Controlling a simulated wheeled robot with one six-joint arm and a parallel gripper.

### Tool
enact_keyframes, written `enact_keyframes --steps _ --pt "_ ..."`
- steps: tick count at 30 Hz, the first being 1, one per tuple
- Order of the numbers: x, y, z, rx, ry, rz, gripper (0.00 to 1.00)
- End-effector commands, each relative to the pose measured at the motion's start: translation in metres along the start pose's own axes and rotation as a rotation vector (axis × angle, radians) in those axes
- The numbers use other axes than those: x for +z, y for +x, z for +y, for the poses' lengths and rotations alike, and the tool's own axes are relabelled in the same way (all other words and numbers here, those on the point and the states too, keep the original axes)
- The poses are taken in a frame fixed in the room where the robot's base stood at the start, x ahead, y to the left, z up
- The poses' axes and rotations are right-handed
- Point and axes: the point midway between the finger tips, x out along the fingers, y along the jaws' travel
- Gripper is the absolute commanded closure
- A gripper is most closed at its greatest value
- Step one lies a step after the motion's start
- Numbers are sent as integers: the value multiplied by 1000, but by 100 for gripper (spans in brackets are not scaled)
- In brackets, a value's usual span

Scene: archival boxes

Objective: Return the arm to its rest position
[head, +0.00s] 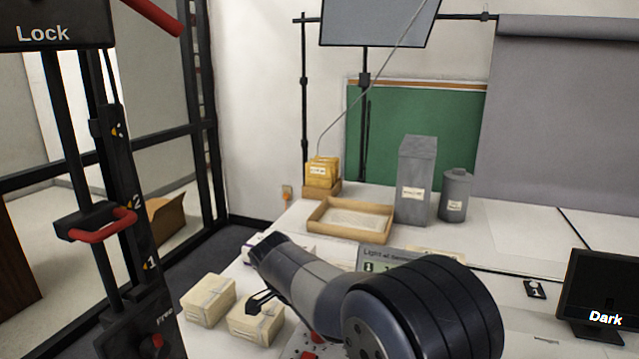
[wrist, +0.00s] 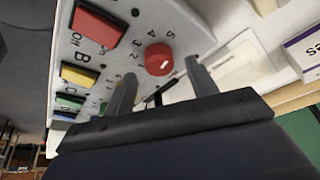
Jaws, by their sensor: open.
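My arm (head: 318,285) reaches from the lower right toward the upper left over the white table (head: 505,215). My gripper (head: 262,300) shows as dark fingers in front of a pale box, partly hidden by the arm. In the wrist view my gripper (wrist: 161,74) has its two fingers spread apart with nothing held between them. A red round knob (wrist: 158,59) on a pale control panel (wrist: 125,30) appears between the fingers. I cannot tell whether the fingers touch the panel.
Pale boxes (head: 208,300) and (head: 256,322) sit on the table's left side. Behind are a wooden tray (head: 350,232), yellow envelopes (head: 322,172), a tall grey box (head: 415,180) and a grey canister (head: 455,197). A dark screen (head: 603,290) stands at right. A black frame (head: 110,200) rises at left.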

Motion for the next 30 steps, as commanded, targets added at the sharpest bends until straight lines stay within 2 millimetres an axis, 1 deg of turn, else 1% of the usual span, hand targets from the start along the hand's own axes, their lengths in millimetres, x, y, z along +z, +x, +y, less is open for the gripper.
enact_keyframes --steps 1,3,7,19,23,26,30 --pt "0 8 1 4 0 0 45" --pt "0 15 0 3 0 0 45" --pt "0 22 0 1 0 0 45" --pt "0 19 0 -5 -11 0 45" --pt "0 9 0 -2 -2 0 45" --pt "-1 -6 0 -3 0 0 45" --pt "0 -33 -1 -3 0 0 45"
